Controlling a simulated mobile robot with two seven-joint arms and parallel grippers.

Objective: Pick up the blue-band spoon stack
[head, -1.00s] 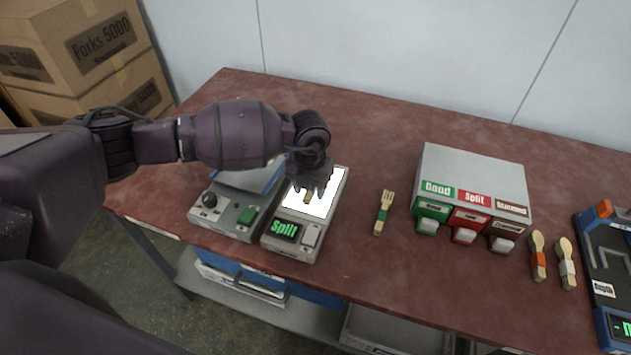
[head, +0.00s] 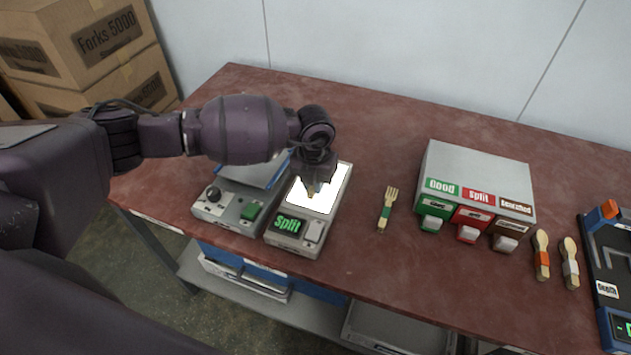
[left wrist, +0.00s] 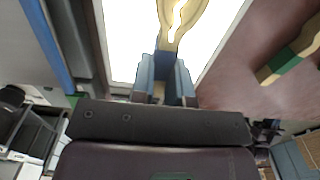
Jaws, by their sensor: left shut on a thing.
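The blue-band spoon stack (left wrist: 184,14) shows in the left wrist view, over the bright white light panel (head: 318,194). A bright slit runs through its wooden bowl, and a dark blue band shows at its neck. My left gripper (left wrist: 166,82) is shut on it at the band. In the head view my left gripper (head: 312,184) is over the light panel and only a small bit of wood shows beneath it. I cannot tell whether the stack touches the panel or how many spoons it holds. My right gripper is not in view.
The panel's unit reads "Split" (head: 289,225). A grey device (head: 228,206) stands left of it. Orange-band (head: 541,255) and white-band (head: 570,264) spoons lie farther right.

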